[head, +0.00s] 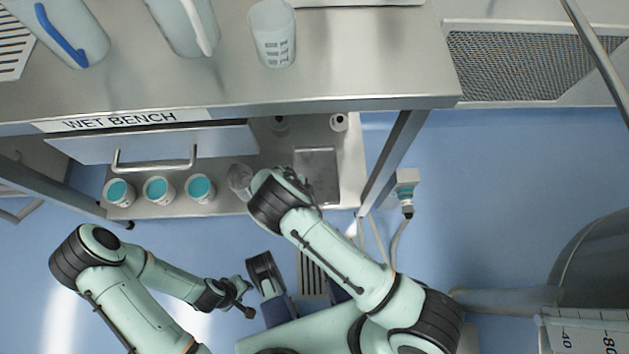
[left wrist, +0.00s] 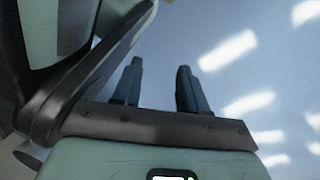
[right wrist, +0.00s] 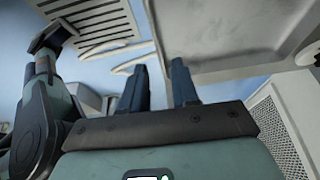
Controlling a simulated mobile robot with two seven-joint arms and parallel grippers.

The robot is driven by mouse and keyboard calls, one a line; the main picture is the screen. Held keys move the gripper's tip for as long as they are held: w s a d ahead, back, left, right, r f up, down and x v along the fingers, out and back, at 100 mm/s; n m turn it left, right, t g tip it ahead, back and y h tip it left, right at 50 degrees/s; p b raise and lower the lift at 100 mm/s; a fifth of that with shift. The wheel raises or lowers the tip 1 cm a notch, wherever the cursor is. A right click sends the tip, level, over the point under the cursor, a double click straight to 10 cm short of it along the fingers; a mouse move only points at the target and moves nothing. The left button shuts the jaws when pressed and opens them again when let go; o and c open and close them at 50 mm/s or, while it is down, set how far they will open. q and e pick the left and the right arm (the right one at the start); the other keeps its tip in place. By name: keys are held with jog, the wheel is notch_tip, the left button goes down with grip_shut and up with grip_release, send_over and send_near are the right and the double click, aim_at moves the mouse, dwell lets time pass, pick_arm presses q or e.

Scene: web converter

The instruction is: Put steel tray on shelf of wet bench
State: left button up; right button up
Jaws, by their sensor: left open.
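A square steel plate that looks like the steel tray (head: 317,170) shows over the right part of the wet bench's lower shelf (head: 350,185). I cannot tell whether it rests on the shelf or is held above it. My right gripper (head: 308,188) is at its left side, mostly hidden by my wrist. In the right wrist view its fingers (right wrist: 160,85) stand apart, and a large steel surface (right wrist: 235,35) lies close behind the right finger; a grip is not clear. My left gripper (head: 243,297) is open and empty over the floor; its fingers also show in the left wrist view (left wrist: 158,85).
Three cups of teal liquid (head: 158,190) and a clear beaker (head: 240,180) stand on the lower shelf, left of the plate. A drawer with a handle (head: 155,165) and a bench leg (head: 395,155) flank the opening. Jugs (head: 272,35) stand on top.

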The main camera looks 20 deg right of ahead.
pick_arm(q)
jog(key=w+r, duration=0.1)
jog(key=w+t+p, duration=0.1)
jog(key=shift+w+d+r, duration=0.2)
jog(key=shift+w+r, duration=0.15)
pick_arm(e)
jog(key=v, duration=0.5)
jog(key=shift+r, duration=0.1)
pick_arm(q)
jog(key=shift+s, duration=0.1)
